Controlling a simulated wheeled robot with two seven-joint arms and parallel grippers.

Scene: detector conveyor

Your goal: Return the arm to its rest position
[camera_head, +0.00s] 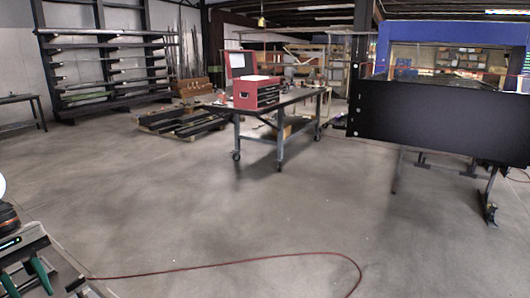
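Neither my left nor my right gripper shows in the head view, and no part of either arm can be made out for sure. At the lower left edge, a grey machine frame with green parts (38,270) is cut off by the picture border. A dark rounded object with an orange band (8,218) sits at its far end, under a white rounded shape (1,187). I cannot tell what these two are.
A wheeled workbench (292,97) bearing a red toolbox (256,93) stands at the middle back. A black panel (430,122) on legs stands at right. Metal racks (110,65) line the back left. A red cable (230,262) crosses the otherwise clear concrete floor.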

